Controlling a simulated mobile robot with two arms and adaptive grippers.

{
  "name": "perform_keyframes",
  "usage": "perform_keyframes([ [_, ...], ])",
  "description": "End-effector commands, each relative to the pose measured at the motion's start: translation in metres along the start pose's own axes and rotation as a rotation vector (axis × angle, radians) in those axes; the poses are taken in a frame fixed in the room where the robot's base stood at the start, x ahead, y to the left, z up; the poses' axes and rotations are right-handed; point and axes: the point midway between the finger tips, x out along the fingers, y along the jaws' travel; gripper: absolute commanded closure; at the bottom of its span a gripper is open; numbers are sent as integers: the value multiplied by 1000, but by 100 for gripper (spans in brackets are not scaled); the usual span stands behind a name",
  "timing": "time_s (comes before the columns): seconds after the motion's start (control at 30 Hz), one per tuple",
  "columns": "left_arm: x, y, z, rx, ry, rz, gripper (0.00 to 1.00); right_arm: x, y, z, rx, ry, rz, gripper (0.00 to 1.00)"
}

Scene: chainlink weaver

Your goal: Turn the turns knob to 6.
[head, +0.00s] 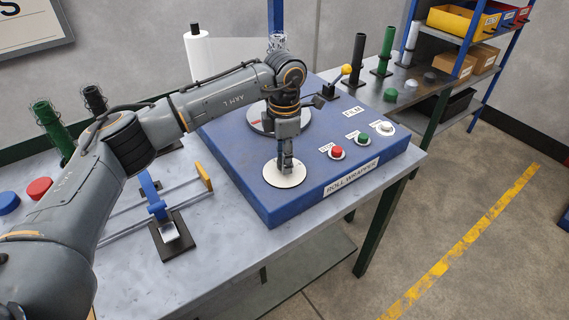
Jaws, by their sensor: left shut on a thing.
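The turns knob is hidden by my left gripper (286,163), which points straight down over a round white dial plate (271,176) on the blue roll wrapper (285,205). My left gripper is shut on the knob at the middle of this plate. The plate's markings are too small to read, so I cannot tell the knob's setting. My right gripper is out of view.
A red button (337,152), a green button (363,139) and a white button (385,128) stand right of the plate. A yellow-tipped lever (346,70) is behind. A blue clamp fixture (152,190) is at left. The table's front right is clear.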

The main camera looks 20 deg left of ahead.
Motion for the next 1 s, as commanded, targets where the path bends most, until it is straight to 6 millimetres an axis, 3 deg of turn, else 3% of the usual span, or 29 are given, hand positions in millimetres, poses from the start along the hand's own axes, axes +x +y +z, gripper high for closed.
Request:
perform_keyframes([
  [0.5,0,0,0,361,-2,2,97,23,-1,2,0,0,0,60],
  [1.0,0,0,0,441,-1,1,96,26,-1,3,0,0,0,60],
])
